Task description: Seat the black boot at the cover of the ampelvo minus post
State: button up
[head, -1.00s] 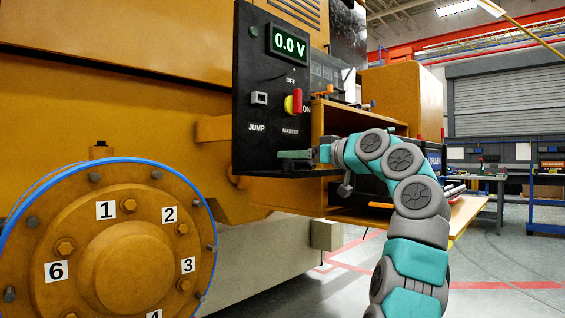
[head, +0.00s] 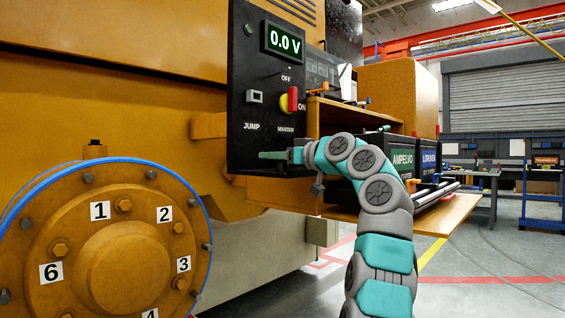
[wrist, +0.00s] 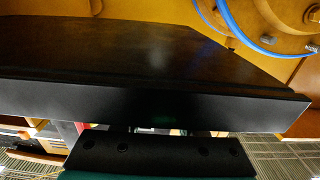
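The ampelvo battery (head: 402,160), a dark box with a green label, sits on the open orange shelf behind my arm. Its posts and cover cannot be made out, and I cannot pick out the black boot in either view. My gripper (head: 272,155) is at the lower edge of the black control panel (head: 262,100), left of the battery and apart from it. In the wrist view my gripper's dark body shows at the bottom, close to a large black surface (wrist: 150,95). Its fingers are not clear, and I see nothing held.
A battery with a blue label (head: 428,162) stands right of the ampelvo one. Rods (head: 437,194) lie along the shelf's edge. The panel bears a 0.0 V display (head: 284,41) and a red master switch (head: 292,99). A numbered orange flange (head: 110,255) is at left. Floor is free at right.

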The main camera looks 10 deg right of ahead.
grip_shut()
jog(key=shift+r, duration=0.15)
dwell(0.4)
